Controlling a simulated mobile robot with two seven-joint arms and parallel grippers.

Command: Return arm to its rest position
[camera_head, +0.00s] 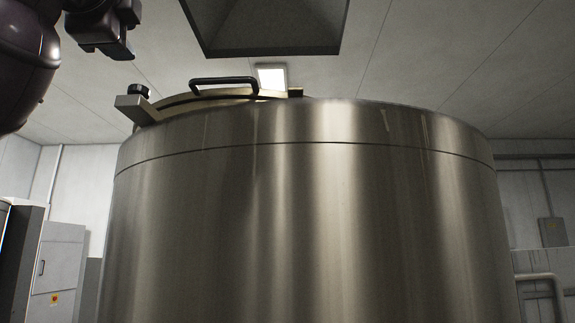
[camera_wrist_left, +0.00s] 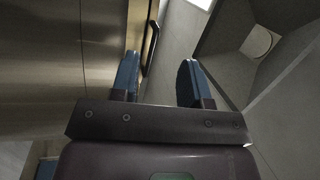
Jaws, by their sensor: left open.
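My left gripper (camera_head: 116,48) shows at the top left of the head view, with part of my dark left arm at the left edge. It is raised above the level of the tank's lid and to its left. In the left wrist view the two blue-padded fingers of my left gripper (camera_wrist_left: 158,80) stand apart, with nothing between them. My right gripper is in neither view.
A large steel tank (camera_head: 310,220) fills the middle, its lid (camera_head: 172,101) closed with a black handle (camera_head: 224,81); the handle (camera_wrist_left: 150,45) also shows in the wrist view. A grey hood (camera_head: 265,25) hangs above. A cabinet (camera_head: 57,265) stands left.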

